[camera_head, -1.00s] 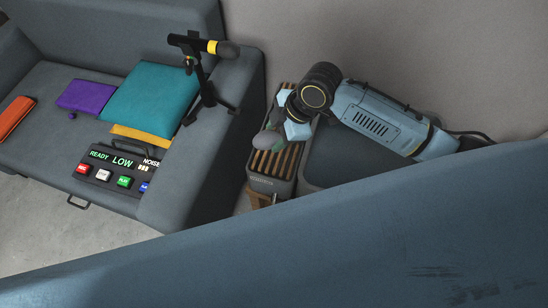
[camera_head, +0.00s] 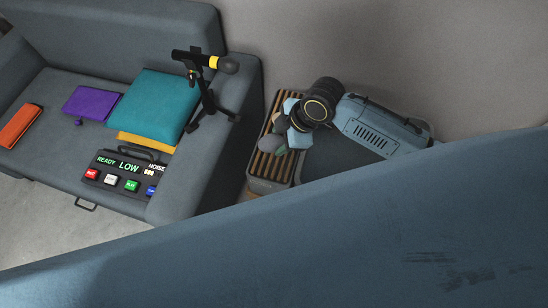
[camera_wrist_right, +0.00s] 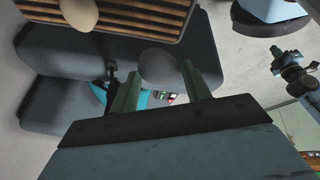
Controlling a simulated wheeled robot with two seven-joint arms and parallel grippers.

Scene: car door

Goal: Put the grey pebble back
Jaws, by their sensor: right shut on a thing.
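The grey pebble (camera_head: 272,143) is held in my right gripper (camera_head: 281,144), above the slatted top of a grey box (camera_head: 263,168). In the right wrist view the smooth, rounded pebble (camera_wrist_right: 160,68) sits between the two green fingers of the right gripper (camera_wrist_right: 160,78). It appears clear of the slats. The slatted box (camera_wrist_right: 125,14) shows at the top of that view, with a beige pebble (camera_wrist_right: 78,14) on its slats. My wrist hides part of the slats in the head view.
A grey sofa (camera_head: 60,110) stands to the left, holding a teal cushion (camera_head: 155,105), a purple cushion (camera_head: 92,102), a control panel (camera_head: 125,173) and a microphone on a stand (camera_head: 203,85). A wall is behind. A large blue surface hides the foreground.

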